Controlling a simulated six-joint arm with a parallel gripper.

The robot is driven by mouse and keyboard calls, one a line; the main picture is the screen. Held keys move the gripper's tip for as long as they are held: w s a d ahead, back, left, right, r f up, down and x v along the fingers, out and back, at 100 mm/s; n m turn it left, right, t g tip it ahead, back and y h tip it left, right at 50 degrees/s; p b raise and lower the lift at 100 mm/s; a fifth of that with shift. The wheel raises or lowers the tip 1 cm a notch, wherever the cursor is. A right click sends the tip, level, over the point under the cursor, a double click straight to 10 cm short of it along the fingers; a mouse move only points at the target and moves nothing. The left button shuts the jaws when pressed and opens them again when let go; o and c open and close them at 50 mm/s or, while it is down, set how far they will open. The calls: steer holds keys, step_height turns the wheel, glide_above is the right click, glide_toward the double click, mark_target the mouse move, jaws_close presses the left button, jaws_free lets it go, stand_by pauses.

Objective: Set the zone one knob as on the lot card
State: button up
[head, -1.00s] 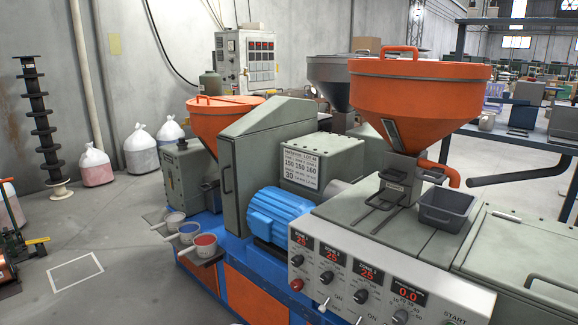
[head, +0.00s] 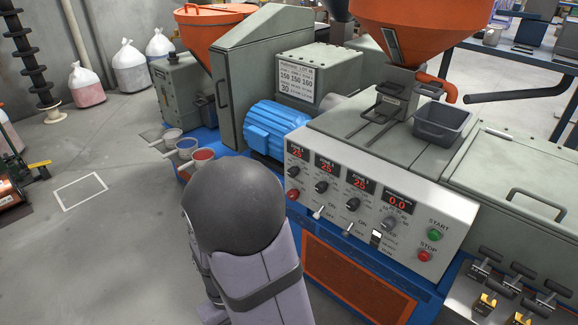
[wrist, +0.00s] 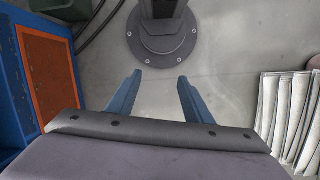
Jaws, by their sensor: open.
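The lot card (head: 296,77) is on the grey box behind the blue motor and reads 150 150 160, with 30 below. The control panel (head: 440,213) faces me on the machine's front. Its leftmost display (head: 297,151) is lit red and appears to read 25. The zone one knob (head: 294,172) is the black knob under it; its pointer setting is too small to tell. My gripper (wrist: 159,76) is open and empty in the wrist view, above the floor. In the head view my arm stands left of the panel and the gripper itself is hidden.
More knobs (head: 322,187) sit to the right, with toggle switches (head: 318,212) below. Green start (head: 435,234) and red stop (head: 425,255) buttons are at the panel's right. White sacks (wrist: 290,120) show in the wrist view.

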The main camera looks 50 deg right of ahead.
steer(key=w+d+f+n+g+h+p, duration=0.1)
steer(key=w+d+f+n+h, duration=0.15)
steer(key=d, duration=0.55)
steer(key=w+d+f+n+h, duration=0.2)
steer(key=w+d, duration=0.1)
steer(key=d, duration=0.5)
steer(key=n+t+h, duration=0.6)
steer(key=n+h, duration=0.4)
steer(key=n, duration=0.5)
glide_toward(294, 172)
steer(key=w+d, duration=0.1)
steer(key=w, duration=0.1)
steer(key=shift+s+d+f, duration=0.2)
steer(key=shift+s+f, duration=0.05)
steer(key=shift+f, duration=0.25)
steer(key=s+p+x, duration=0.1)
steer(key=x, duration=0.6)
steer(key=shift+w+f, duration=0.2)
steer(key=shift+w, duration=0.25)
steer(key=shift+d, duration=0.1)
